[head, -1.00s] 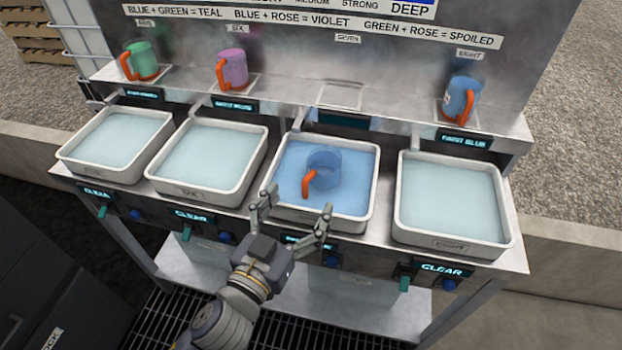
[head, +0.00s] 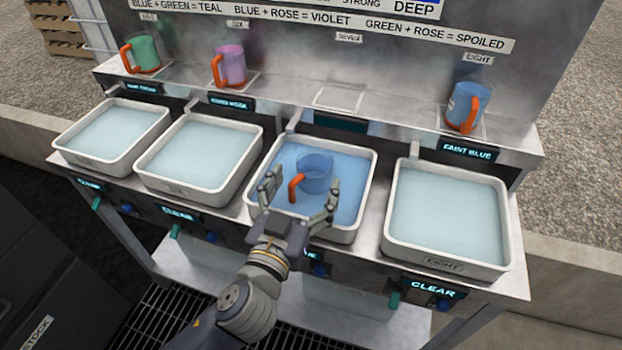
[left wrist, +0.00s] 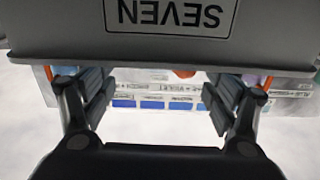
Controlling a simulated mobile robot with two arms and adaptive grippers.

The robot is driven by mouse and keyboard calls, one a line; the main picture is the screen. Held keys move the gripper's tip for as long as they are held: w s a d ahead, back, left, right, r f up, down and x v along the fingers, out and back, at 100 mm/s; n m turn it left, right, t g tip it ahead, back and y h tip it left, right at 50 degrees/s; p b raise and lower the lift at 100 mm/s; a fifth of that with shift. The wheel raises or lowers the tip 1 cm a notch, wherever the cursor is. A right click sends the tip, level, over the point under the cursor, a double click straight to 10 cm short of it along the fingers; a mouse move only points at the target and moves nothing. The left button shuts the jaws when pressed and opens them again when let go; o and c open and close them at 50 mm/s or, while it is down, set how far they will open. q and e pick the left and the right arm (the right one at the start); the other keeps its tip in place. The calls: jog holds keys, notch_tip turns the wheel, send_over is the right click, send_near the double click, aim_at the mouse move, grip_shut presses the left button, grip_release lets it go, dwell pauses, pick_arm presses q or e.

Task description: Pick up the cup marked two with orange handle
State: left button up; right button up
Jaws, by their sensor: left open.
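A translucent blue cup (head: 316,174) with an orange handle (head: 294,187) stands in the blue liquid of the third tote (head: 369,180); no number is readable on it. In the left wrist view the tote's front wall (left wrist: 60,30) reads SEVEN upside down, and a bit of orange (left wrist: 185,73) shows past its edge. My left gripper (head: 302,191) is open and empty at the front of this tote. Its fingers appear either side of the handle and lower cup in the head view; I see no contact. They also show in the left wrist view (left wrist: 157,93). My right gripper is out of view.
Similar totes stand left (head: 205,189) and right (head: 390,235), with pale liquid. Orange-handled green (head: 145,52), pink (head: 233,64) and blue (head: 470,98) cups stand on the back ledge. The ledge spot (head: 338,98) behind the third tote is empty.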

aim_at(309, 176)
pick_arm(q)
jog(key=shift+f+p+x, duration=0.2)
jog(key=shift+p+x, duration=0.35)
jog(key=shift+x, duration=2.2)
jog(key=shift+c, duration=0.2)
jog(key=c, duration=1.2)
